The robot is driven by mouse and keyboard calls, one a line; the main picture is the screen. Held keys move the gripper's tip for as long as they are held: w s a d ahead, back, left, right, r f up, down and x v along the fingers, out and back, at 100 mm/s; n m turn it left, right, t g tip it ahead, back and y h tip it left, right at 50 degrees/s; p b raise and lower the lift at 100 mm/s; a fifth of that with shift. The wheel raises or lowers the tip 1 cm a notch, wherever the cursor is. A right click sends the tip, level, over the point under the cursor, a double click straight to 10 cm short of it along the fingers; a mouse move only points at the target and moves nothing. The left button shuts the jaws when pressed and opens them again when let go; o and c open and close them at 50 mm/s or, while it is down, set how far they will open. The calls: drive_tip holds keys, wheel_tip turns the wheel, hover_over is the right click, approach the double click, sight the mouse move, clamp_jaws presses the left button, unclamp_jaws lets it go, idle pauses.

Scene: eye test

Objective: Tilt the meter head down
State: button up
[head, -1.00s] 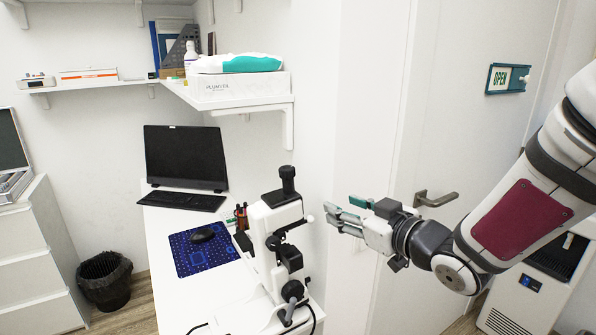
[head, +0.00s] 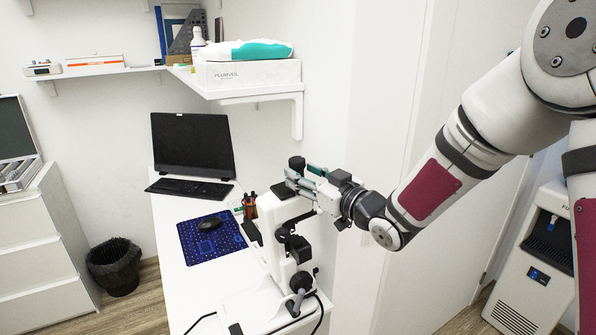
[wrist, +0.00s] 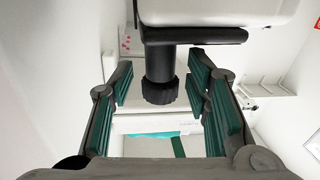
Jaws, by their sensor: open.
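The meter, a white instrument with black knobs, stands on the near end of the white desk. Its white head (head: 280,210) is at the top, with a black eyepiece (head: 296,162) sticking up. My gripper (head: 303,178) is open at the head's upper right, its green-padded fingers partly covering the eyepiece. In the wrist view the black eyepiece (wrist: 160,78) lies between the two pairs of open fingers, with room on both sides. The white head (wrist: 215,12) shows at the top there. I cannot tell whether any finger touches the meter.
A monitor (head: 193,143), keyboard (head: 188,187), blue mouse mat (head: 190,248) and pen holder (head: 249,206) are on the desk. A wall shelf with a white box (head: 250,74) hangs above. A water dispenser (head: 535,265) stands right. A black bin (head: 117,268) is left.

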drive_tip(key=shift+x, duration=1.3)
drive_tip(key=shift+c, duration=0.6)
clamp_jaws()
drive_tip(key=shift+s+a+r+n, duration=0.2)
drive_tip(key=shift+s+a+n, duration=0.2)
drive_tip(key=shift+s+a, duration=0.4)
drive_tip(key=s+a+f+n+b, duration=0.2)
drive_tip(key=s+a, duration=0.4)
drive_tip(key=a, duration=0.3)
drive_tip(key=s+a+f+n+h+b, duration=0.1)
drive_tip(key=s+a+f+n+b, duration=0.1)
drive_tip(key=s+a, duration=0.4)
drive_tip(key=shift+a+f+n+g+b, duration=0.3)
drive_tip(key=shift+a+f+n+b, duration=0.15)
drive_tip(key=shift+a+n, duration=1.15)
drive_tip(key=shift+s+a, duration=0.15)
drive_tip(key=shift+a, duration=0.1)
